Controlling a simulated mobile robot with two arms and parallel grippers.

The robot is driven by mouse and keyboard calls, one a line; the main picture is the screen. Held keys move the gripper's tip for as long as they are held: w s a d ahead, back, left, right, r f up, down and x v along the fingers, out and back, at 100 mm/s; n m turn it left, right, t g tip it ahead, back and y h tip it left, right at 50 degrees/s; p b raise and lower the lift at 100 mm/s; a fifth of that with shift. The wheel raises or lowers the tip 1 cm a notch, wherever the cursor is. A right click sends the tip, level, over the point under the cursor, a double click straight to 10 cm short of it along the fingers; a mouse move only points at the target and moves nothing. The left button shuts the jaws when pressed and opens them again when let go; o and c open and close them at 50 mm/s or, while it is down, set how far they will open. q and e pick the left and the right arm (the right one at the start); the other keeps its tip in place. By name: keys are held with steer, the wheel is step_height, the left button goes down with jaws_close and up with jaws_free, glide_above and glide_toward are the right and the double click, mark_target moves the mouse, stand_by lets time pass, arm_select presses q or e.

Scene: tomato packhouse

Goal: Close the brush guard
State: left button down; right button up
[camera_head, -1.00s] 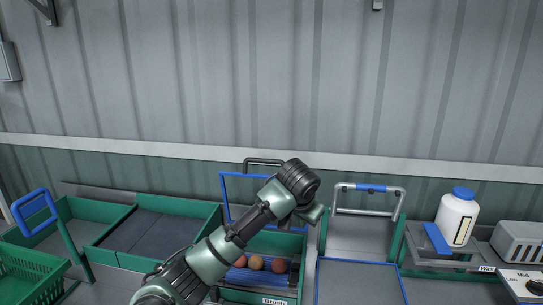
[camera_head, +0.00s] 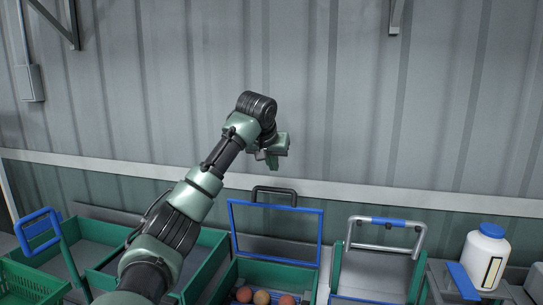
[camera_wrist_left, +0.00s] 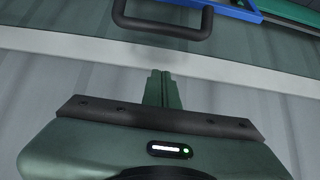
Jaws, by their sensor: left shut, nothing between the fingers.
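The brush guard (camera_head: 285,207) is a clear panel in a blue frame with a black bar handle (camera_head: 273,190) on top. It stands raised at the back of the green brush bin (camera_head: 250,270). My left gripper (camera_head: 281,152) is shut and empty, above the handle and apart from it, in front of the wall. In the left wrist view the shut fingers (camera_wrist_left: 160,88) point toward the black handle (camera_wrist_left: 160,32), with a gap between. Part of the blue frame (camera_wrist_left: 215,8) shows beyond it. My right gripper is not in view.
Several tomatoes (camera_head: 262,297) lie in the brush bin. To the right are a silver-and-blue handle (camera_head: 387,221) and a white bottle with a blue cap (camera_head: 484,262). To the left are a blue handle (camera_head: 37,222) and a green crate (camera_head: 30,280).

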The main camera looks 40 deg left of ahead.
arm_select(q)
steer(key=f, duration=0.1)
steer(key=f+p, duration=0.1)
steer(key=f, duration=0.1)
steer(key=f+p, duration=0.1)
steer(key=shift+s+d+f, duration=0.2)
steer(key=shift+s+f, duration=0.15)
steer(key=shift+s, duration=0.05)
steer(key=shift+f, duration=0.1)
